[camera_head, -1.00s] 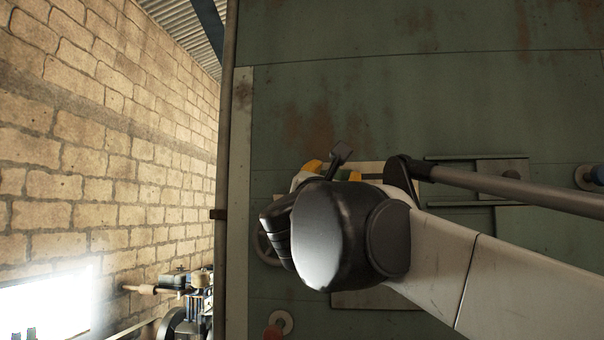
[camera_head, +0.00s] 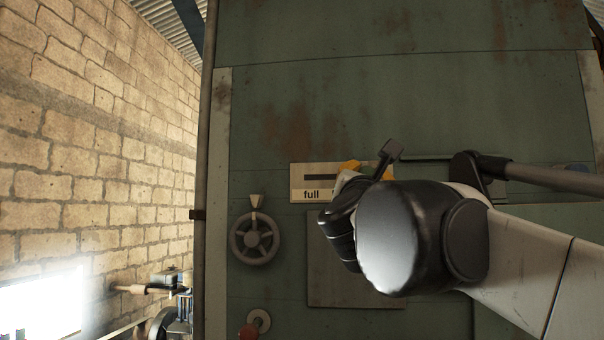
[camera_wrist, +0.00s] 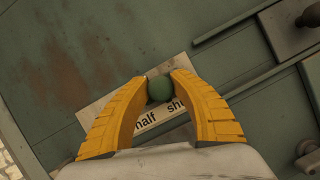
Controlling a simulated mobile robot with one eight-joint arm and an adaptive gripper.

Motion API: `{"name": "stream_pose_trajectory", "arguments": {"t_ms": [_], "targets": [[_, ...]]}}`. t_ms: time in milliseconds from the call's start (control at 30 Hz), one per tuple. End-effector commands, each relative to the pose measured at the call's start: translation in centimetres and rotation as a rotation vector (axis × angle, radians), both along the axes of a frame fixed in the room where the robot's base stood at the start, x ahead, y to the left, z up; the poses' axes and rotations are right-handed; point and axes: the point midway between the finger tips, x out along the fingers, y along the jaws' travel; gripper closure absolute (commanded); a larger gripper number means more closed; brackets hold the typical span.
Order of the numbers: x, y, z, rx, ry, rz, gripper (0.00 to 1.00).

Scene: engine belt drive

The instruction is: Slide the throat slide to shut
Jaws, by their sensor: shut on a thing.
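The throat slide's label plate (camera_head: 308,170) is cream with a dark slot and the word "full" at its left end. In the wrist view the plate (camera_wrist: 96,112) shows "half" and the start of "sh", the rest covered by a finger. The slide's round green knob (camera_wrist: 160,88) stands above the gap between "half" and "sh". My gripper (camera_wrist: 159,82) has yellow fingers closed around the knob, one on each side. In the head view my gripper (camera_head: 349,168) is over the plate's right part, and my wrist hides the knob.
Another sliding plate (camera_wrist: 285,30) with a dark knob (camera_wrist: 312,15) sits between rails beside the label plate. A brick wall (camera_head: 95,150) stands left.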

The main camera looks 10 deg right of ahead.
Motion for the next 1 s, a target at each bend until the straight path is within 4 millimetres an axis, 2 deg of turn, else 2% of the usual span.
{"name": "stream_pose_trajectory", "arguments": {"t_ms": [33, 167, 500, 533, 600, 867, 1000], "targets": [[-0.3, -1.2, 0.2, -0.004, -0.002, -0.007, 1.0], [-0.7, -2.6, 0.2, -0.003, 0.0, -0.003, 1.0], [-0.8, -2.9, 0.2, -0.002, -0.001, -0.002, 1.0], [-0.8, -2.9, 0.2, -0.002, -0.001, -0.002, 0.67], [-0.8, -2.9, 0.2, -0.002, -0.001, -0.002, 0.49], [-0.8, -2.9, 0.1, -0.001, -0.001, -0.001, 0.49], [-1.5, -2.5, -0.2, -0.002, 0.0, 0.001, 0.49]]}}
